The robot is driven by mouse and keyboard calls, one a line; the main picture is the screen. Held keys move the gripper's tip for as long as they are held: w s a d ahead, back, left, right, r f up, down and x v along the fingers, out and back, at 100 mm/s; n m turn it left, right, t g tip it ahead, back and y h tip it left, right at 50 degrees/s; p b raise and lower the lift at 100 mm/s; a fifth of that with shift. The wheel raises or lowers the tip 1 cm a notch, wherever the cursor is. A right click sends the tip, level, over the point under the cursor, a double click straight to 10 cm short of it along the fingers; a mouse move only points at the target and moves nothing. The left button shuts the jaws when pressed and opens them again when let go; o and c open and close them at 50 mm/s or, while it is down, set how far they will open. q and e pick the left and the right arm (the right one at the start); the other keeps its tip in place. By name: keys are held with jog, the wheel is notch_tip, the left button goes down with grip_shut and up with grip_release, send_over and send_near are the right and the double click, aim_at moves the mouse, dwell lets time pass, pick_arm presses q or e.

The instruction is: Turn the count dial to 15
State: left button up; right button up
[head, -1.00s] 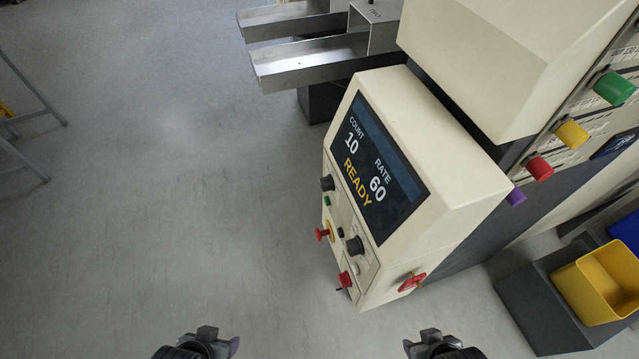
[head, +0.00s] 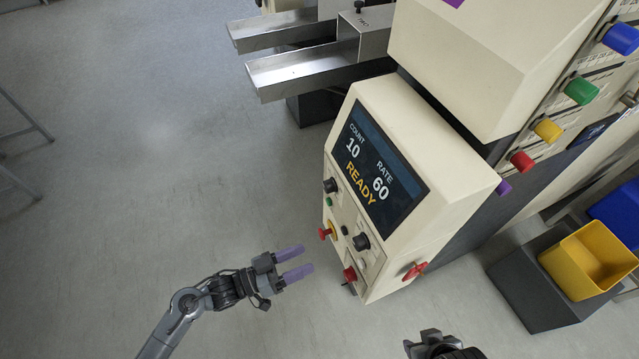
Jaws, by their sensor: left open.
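The control panel screen (head: 373,165) on the cream cabinet reads COUNT 10, RATE 60 and READY. A black dial (head: 330,185) sits on the panel on the COUNT side. A second black dial (head: 361,241) sits on the RATE side. No dial labels are readable. My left gripper (head: 293,262) has purple fingers spread apart and empty. It is left of the panel's lower part in the picture, apart from both dials. My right gripper (head: 436,346) is only partly in view at the bottom edge; its fingers cannot be made out.
A red mushroom button (head: 325,232), a red knob (head: 350,273) and a red side handle (head: 415,271) project from the cabinet near the dials. Metal chutes (head: 320,67) stand behind it. A yellow bin (head: 590,262) is at right.

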pick_arm(q)
jog(key=w+a+r+m, duration=0.2)
jog(key=w+a+r, duration=0.2)
jog(key=w+r, duration=0.15)
jog(key=m+p, duration=0.1)
send_near(325, 187)
jog(key=b+x, duration=0.1)
jog(key=x, duration=0.2)
jog(key=b+x, duration=0.2)
jog(key=x, duration=0.2)
jog(key=shift+w+d+f, duration=0.15)
jog(key=shift+w+f, duration=0.05)
jog(key=shift+w, duration=0.05)
jog(key=shift+b+x, duration=0.3)
jog(key=shift+x, duration=0.6)
jog(key=shift+c, duration=0.2)
jog(key=c, duration=1)
